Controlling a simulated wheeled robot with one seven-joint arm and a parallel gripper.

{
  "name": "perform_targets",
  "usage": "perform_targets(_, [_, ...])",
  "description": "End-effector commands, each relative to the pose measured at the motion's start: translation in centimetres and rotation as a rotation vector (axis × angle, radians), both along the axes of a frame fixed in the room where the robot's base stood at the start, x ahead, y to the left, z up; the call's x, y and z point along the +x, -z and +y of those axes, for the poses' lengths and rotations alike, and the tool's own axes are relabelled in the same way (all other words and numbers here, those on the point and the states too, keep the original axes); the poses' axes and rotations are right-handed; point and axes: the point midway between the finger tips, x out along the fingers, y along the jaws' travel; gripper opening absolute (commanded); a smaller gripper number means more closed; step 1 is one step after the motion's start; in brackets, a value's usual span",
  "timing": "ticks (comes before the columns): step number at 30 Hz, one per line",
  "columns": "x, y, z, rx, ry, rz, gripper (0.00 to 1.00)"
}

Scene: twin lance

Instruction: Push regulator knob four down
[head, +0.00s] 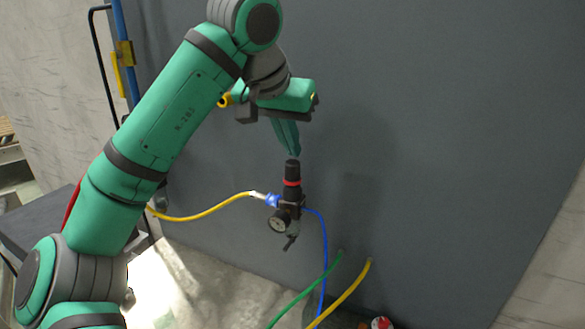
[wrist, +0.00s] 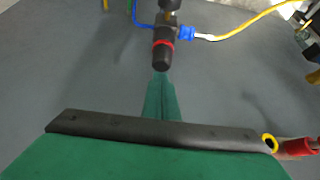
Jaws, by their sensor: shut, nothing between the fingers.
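The regulator knob (head: 292,171) is black with a red ring below it. It tops a regulator (head: 284,212) with a round gauge, mounted against a dark grey panel. My gripper (head: 295,155) is shut and empty, its green fingers pointing down just above the knob's top. In the wrist view the knob (wrist: 162,55) lies right past the fingertips (wrist: 161,76). I cannot tell whether the tips touch it. The red ring shows in both views, with no gap visible in the ring area.
A yellow hose (head: 205,215) joins the regulator's left side at a blue fitting (head: 273,200). A blue hose (head: 325,255) hangs from its right. Green and yellow hoses run lower down. The grey panel (head: 450,150) to the right is clear.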

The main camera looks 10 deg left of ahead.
Motion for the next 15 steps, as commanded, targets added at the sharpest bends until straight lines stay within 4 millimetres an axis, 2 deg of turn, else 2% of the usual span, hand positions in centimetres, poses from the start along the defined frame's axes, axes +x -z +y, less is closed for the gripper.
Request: perform_targets(15, [-0.02,0.92,0.21,0.000,-0.004,0.000,0.00])
